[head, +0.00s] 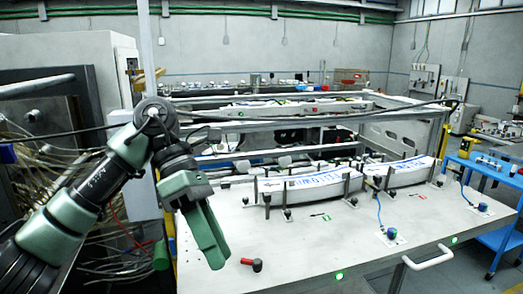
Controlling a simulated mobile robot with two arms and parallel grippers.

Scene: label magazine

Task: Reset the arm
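My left arm comes in from the left edge, and its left gripper (208,238) hangs pointing down in front of the left end of the grey table. Its green fingers are seen nearly edge-on, so I cannot tell whether they are open or shut. I see nothing held in it. My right arm and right gripper are not in view.
The metal table (300,240) carries two curved white label stacks (300,187) (408,173) between black posts. A red-and-black knob (253,264) lies near its front left. A white handle (428,258) sticks out in front. A blue cart (490,178) stands right.

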